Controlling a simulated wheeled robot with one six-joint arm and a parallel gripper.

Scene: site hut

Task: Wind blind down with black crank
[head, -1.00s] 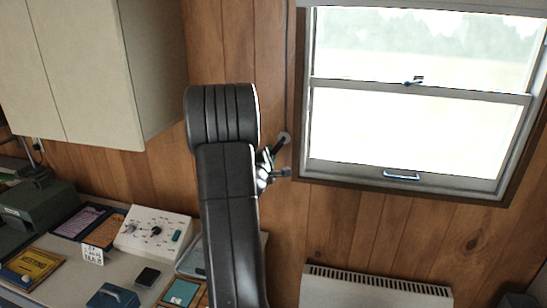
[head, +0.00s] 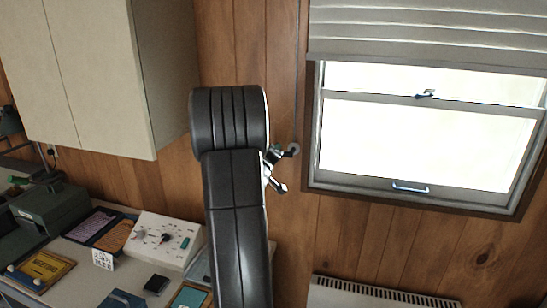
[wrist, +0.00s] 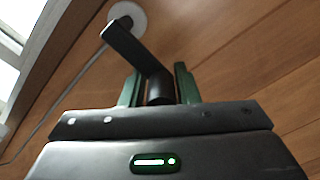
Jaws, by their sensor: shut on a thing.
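The blind (head: 430,35) is a pale slatted cover over the top part of the window, its lower edge a little above the window's middle rail. The black crank (wrist: 135,48) shows in the wrist view, its arm running from a round white wall mount (wrist: 127,16) to a handle between my fingers. My gripper (wrist: 158,88) is shut on the crank's handle, with a green-faced finger on each side. In the head view my own arm hides most of the gripper; the crank's mount (head: 293,150) shows on the wall left of the window.
A desk at left holds a control box (head: 160,240), trays and a green machine (head: 48,205). A wall cupboard (head: 110,75) hangs above.

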